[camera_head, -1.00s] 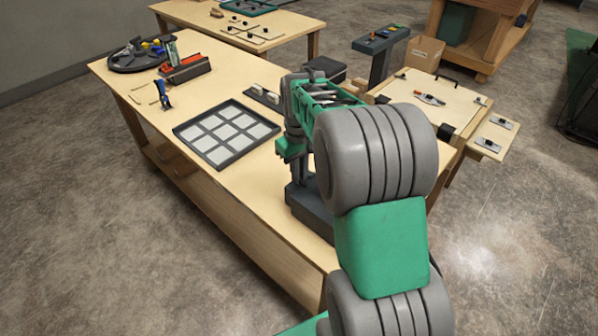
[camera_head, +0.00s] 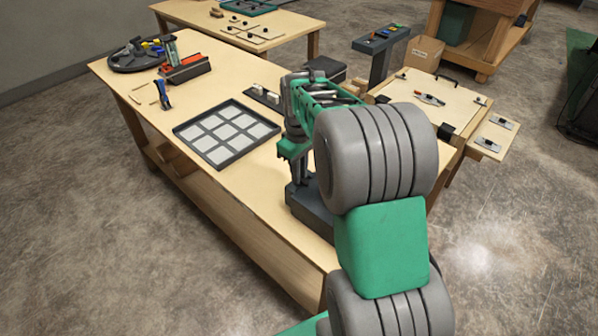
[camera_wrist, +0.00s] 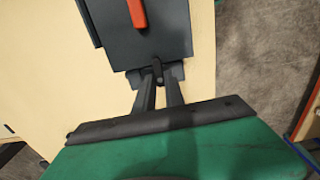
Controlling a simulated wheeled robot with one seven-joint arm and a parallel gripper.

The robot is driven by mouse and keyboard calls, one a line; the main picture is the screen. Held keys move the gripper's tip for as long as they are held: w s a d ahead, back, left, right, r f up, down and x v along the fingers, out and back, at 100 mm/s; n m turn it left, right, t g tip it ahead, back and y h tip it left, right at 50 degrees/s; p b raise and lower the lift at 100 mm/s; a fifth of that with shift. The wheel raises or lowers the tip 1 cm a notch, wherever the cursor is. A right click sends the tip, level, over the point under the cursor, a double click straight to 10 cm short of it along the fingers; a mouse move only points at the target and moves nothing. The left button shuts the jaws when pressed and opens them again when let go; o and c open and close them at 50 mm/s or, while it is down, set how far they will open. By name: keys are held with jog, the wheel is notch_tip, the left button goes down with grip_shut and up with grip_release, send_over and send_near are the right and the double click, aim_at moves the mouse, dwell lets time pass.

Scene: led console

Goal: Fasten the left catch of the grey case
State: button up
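The grey case (camera_head: 308,212) stands on the near right part of the workbench, partly hidden behind my arm. In the wrist view its dark grey top (camera_wrist: 160,38) bears an orange-red bar. A small dark catch (camera_wrist: 157,66) is at the case's lower edge in that view. My gripper (camera_wrist: 158,80) points at this catch, with its two narrow fingers close together and their tips at or against it. I cannot tell whether the tips grip the catch. In the head view the fingertips are hidden by my arm and the case.
On the same bench (camera_head: 262,185) lie a gridded tray (camera_head: 226,132), a blue-handled tool (camera_head: 162,96) and a round dark tray (camera_head: 138,60). A dark box (camera_head: 325,67) is behind my arm. The bench between the gridded tray and the near edge is clear.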

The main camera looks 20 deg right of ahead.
jog(key=o, duration=0.4)
jog(key=shift+c, duration=0.2)
notch_tip(320, 180, up, 8)
jog(key=shift+f+b, duration=0.1)
jog(key=shift+b, duration=0.3)
